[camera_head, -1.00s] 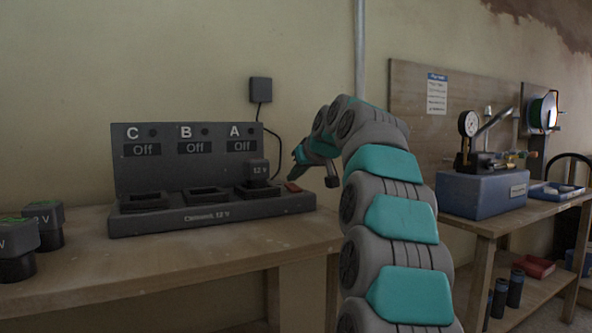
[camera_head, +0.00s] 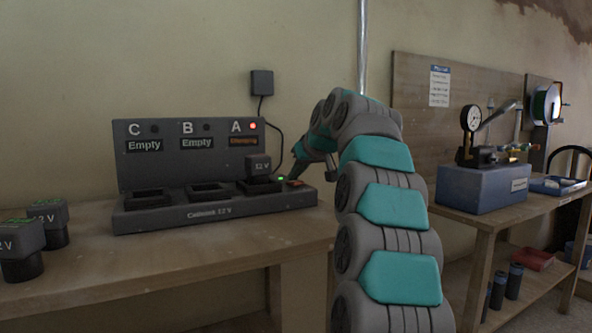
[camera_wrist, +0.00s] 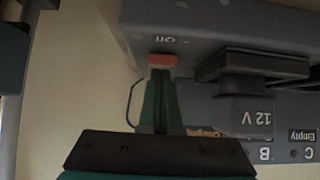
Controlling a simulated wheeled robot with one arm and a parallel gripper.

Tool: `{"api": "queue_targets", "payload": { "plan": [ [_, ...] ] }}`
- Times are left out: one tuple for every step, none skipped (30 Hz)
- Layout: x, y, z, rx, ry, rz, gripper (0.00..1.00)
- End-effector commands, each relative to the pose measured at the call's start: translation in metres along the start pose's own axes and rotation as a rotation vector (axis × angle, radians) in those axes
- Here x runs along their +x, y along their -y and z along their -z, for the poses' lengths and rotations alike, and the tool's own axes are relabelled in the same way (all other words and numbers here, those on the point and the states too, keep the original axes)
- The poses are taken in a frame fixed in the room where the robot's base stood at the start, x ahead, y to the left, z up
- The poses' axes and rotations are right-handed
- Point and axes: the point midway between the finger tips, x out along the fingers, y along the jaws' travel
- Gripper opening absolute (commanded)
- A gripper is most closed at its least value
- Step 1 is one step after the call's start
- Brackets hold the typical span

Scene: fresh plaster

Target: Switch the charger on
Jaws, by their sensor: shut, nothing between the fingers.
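The charger (camera_head: 160,213) stands on the wooden bench with bays C, B and A. Its labels C and B read "Empty", and A shows an orange word, apparently "Charging", with a red lamp lit. A 12 V battery (camera_head: 259,167) sits in bay A; it also shows in the wrist view (camera_wrist: 255,115). The red switch (camera_head: 295,184) is at the charger's right end, with a small green light beside it. In the wrist view the switch (camera_wrist: 162,61) is right at the tips of my gripper (camera_wrist: 161,72), which is shut and empty. I cannot tell whether they touch.
Two 12 V batteries (camera_head: 48,222) stand on the bench (camera_head: 90,280) at the left. A wall plug (camera_head: 262,82) with a cable is behind the charger. A second bench at the right holds a blue box with a gauge (camera_head: 485,188).

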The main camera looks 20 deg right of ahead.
Motion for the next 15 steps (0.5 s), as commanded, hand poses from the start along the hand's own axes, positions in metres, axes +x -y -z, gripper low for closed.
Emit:
{"api": "queue_targets", "payload": {
  "plan": [
    [0.0, 0.0, 0.0, 0.0, 0.0, 0.0, 0.0],
    [0.0, 0.0, 0.0, 0.0, 0.0, 0.0, 0.0],
    [0.001, 0.0, 0.001, 0.0, -0.001, 0.0, 0.0],
    [0.001, 0.0, 0.002, 0.0, 0.0, 0.0, 0.0],
    [0.001, 0.0, 0.003, 0.0, 0.0, 0.0, 0.0],
    [0.002, 0.0, 0.004, 0.0, 0.0, 0.0, 0.0],
    [0.003, 0.0, 0.005, 0.0, 0.0, 0.001, 0.0],
    [0.003, 0.0, 0.006, 0.0, 0.0, 0.001, 0.0],
    [0.004, 0.0, 0.008, 0.0, 0.0, 0.001, 0.0],
    [0.005, 0.0, 0.009, 0.0, 0.0, 0.001, 0.0],
    [0.006, 0.0, 0.01, 0.0, 0.0, 0.001, 0.0],
    [0.007, 0.0, 0.011, 0.0, 0.0, 0.001, 0.0],
    [0.008, 0.0, 0.012, 0.0, 0.0, 0.001, 0.0],
    [0.009, 0.0, 0.013, 0.0, 0.0, 0.001, 0.0],
    [0.01, 0.0, 0.013, 0.0, 0.0, 0.0, 0.0]
  ]
}}
